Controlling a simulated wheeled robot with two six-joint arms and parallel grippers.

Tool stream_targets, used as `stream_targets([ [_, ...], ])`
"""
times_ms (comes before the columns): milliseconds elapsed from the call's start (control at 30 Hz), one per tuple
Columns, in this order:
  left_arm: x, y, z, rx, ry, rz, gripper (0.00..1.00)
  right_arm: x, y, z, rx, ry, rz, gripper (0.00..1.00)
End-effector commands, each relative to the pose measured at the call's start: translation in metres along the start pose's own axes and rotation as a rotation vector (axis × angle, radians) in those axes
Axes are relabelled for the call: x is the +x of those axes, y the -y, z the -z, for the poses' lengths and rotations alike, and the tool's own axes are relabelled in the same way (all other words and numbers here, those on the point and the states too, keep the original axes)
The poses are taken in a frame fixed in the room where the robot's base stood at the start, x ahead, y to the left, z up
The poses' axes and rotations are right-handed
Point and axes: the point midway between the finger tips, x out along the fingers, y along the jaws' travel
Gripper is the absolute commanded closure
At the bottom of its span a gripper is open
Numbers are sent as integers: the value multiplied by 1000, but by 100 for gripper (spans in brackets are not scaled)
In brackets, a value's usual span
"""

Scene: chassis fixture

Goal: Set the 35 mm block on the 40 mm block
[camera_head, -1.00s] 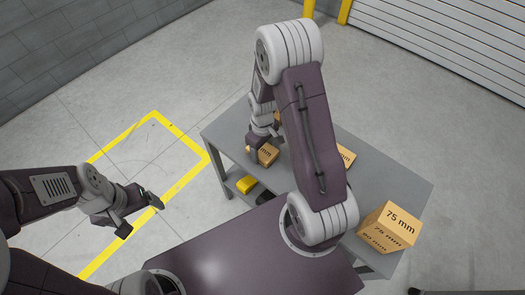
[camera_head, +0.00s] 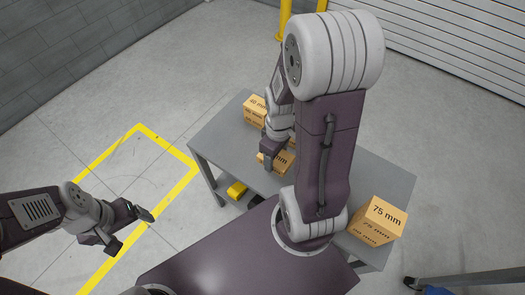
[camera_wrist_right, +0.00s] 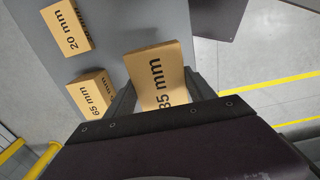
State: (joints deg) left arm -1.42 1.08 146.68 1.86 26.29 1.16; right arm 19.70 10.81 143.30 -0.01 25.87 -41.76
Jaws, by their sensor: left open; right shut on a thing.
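My right gripper (camera_head: 270,152) is over the left part of the grey table, shut on a tan block (camera_head: 281,165). In the right wrist view the held block (camera_wrist_right: 156,68) sits between the fingers (camera_wrist_right: 158,82). I cannot tell whether the held block is clear of the tabletop. My left gripper (camera_head: 131,232) is open and empty, left of the table.
The grey table (camera_head: 215,146) also bears a large 75 mm block (camera_head: 377,222) at the right. The right wrist view shows a 20 mm block (camera_wrist_right: 66,27) and a 65 mm block (camera_wrist_right: 88,92) beside the held one. A yellow thing (camera_head: 237,190) lies below the tabletop.

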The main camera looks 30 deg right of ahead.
Motion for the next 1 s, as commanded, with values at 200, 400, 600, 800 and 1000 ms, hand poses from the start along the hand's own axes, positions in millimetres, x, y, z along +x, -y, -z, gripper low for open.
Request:
stream_targets([
  [200, -2, 0, 0, 0, 0, 0, 15, -6, 0, -10, -1, 0, 0, 82],
  [400, -20, 0, 2, 0, 0, 0, 15, -24, 0, -10, -1, 0, 0, 82],
  [600, -52, -1, 5, 0, 0, 0, 15, -55, 0, -10, -1, 0, 0, 82],
  [800, -81, -2, 8, 0, 0, 0, 15, -84, 0, -10, -1, 0, 0, 82],
  [1000, -110, -2, 11, 0, 0, 0, 15, -113, 0, -10, -1, 0, 0, 82],
])
